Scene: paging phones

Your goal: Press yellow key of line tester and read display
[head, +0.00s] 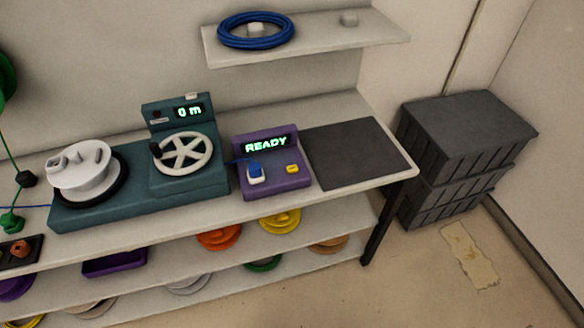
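The line tester (271,187) is a purple box on the bench, between the teal winding machine and a dark mat. Its display (266,145) reads "READY" in green letters. The yellow key (292,168) is on its sloped front, at the right. A white socket with a blue plug (255,173) sits to the left of the key, and a blue cable runs off to the left from it. Neither of my grippers is in view, and nothing covers the key or display.
The teal winding machine (187,182) shows "0 m" and has a white handwheel. A dark mat (358,152) lies right of the tester. A shelf (330,40) with a blue cable coil hangs above. Stacked grey crates (462,150) stand right of the bench. Floor (400,290) in front is clear.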

